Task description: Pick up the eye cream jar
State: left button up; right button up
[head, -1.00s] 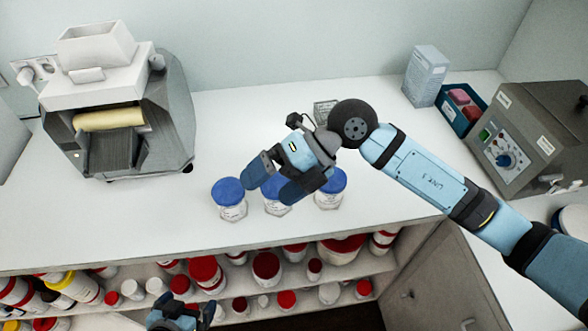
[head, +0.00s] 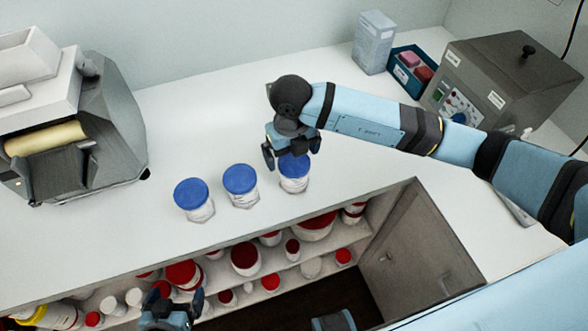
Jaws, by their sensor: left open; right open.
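Three white jars with blue lids stand upright in a row on the white counter: a left jar (head: 194,199), a middle jar (head: 240,186) and a right jar (head: 294,184). Their labels are too small to read, so I cannot tell which is the eye cream jar. My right gripper (head: 291,152) is open and points down at the right jar, with one finger on each side of its lid in the picture. I cannot tell whether the fingers touch it. My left gripper (head: 181,296) is open and empty, low in front of the shelves.
A grey roller mill (head: 75,125) stands on the counter at left. At the back right are a pale carton (head: 374,42), a blue bin (head: 402,75) and a grey control box (head: 500,85). Open shelves below the counter (head: 110,255) hold several red-lidded containers. Counter around the left jar is clear.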

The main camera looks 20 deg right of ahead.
aim_at(293, 160)
jog(key=shift+s+d+f+p, duration=0.15)
jog(key=shift+f+p, duration=0.5)
jog(key=shift+f, duration=1.95)
jog(key=c, duration=0.9)
